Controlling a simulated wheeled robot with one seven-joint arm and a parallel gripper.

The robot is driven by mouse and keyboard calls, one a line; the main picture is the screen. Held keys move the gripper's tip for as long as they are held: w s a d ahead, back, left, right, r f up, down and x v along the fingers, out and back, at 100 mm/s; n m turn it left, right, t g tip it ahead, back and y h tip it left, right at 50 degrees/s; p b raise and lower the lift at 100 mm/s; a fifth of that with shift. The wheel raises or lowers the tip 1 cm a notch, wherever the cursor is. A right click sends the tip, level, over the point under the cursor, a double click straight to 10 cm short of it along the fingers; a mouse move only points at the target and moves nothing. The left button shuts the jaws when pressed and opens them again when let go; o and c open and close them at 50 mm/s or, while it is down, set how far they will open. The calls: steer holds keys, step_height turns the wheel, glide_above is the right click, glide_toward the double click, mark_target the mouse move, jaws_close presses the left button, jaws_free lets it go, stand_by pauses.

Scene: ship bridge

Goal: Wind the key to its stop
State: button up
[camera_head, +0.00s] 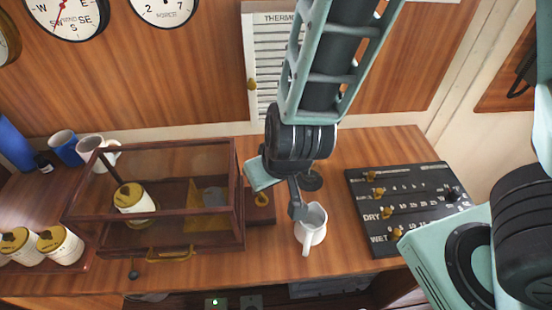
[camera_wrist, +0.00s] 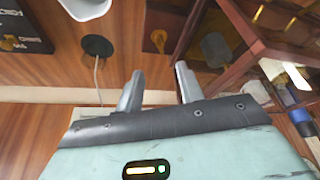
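A small brass key (camera_head: 261,198) stands on a dark wooden block (camera_head: 262,216), just right of the glass case. The brass piece also shows in the wrist view (camera_wrist: 158,38), on the reddish block near the top middle. My gripper (camera_wrist: 160,70) is open and empty, its two grey fingers apart. In the wrist view the key lies beyond the gap between the fingertips, and no contact shows. In the head view my gripper (camera_head: 295,203) hangs over the counter, between the key and the white jug; the key's exact turn is too small to tell.
The wood-framed glass case (camera_head: 225,160) stands close left of the block. A white jug (camera_head: 311,226) stands close right, and a black round base (camera_head: 311,181) with a cable lies behind. A black panel with brass knobs (camera_head: 400,200) is farther right.

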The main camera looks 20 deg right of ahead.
steer(key=p+v, duration=0.1)
steer(key=v, duration=0.5)
steer(key=shift+r, duration=0.15)
steer(key=shift+s, duration=0.15)
